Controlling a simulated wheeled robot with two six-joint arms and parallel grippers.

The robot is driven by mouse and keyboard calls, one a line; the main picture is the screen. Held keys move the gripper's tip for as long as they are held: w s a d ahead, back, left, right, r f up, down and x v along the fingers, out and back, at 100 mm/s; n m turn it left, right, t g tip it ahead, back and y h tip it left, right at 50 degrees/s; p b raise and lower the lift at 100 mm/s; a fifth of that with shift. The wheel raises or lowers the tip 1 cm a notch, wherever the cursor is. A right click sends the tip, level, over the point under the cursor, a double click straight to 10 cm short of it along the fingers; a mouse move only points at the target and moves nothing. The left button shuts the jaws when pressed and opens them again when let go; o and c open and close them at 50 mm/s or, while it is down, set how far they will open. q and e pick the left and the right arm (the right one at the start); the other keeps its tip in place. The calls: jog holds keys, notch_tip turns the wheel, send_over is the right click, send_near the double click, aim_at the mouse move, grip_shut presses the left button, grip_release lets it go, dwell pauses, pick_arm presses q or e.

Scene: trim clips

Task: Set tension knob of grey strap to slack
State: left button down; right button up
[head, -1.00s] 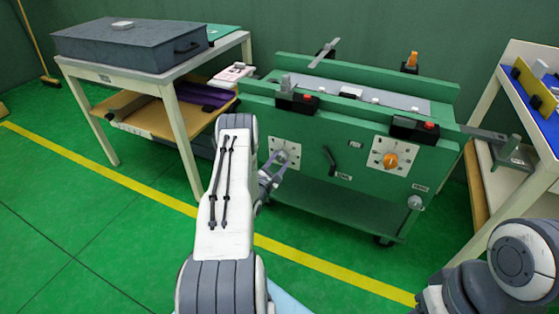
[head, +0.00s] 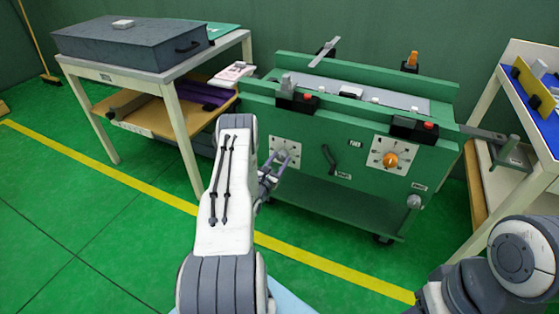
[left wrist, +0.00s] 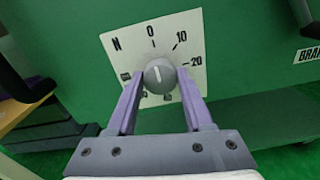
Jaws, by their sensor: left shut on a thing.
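A grey round knob (left wrist: 159,75) with a white mark sits on a pale dial plate (left wrist: 185,45) marked N, 0, 10 and 20, with smaller signs below, partly hidden. Its white mark points roughly up, towards the 0. My left gripper (head: 276,164) is shut on this knob, one purple-grey finger on each side in the left wrist view. In the head view the dial plate (head: 294,147) is on the left of the green cart's front (head: 350,185). A long grey strip (head: 395,101) lies along the cart's top. My right gripper is out of view.
An orange knob (head: 390,160) on another dial plate is to the right, with a dark lever (head: 328,158) between. Black blocks with red buttons (head: 429,126) are on the cart's rail. A table with a grey case (head: 130,44) stands left, a shelf (head: 535,85) right.

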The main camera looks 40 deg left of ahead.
pick_arm(q)
jog(key=shift+f, duration=0.1)
jog(key=shift+c, duration=1.4)
grip_release()
jog(key=p+v, duration=0.2)
jog(key=v, duration=0.8)
jog(key=shift+s, duration=0.2)
jog(key=shift+d, duration=0.15)
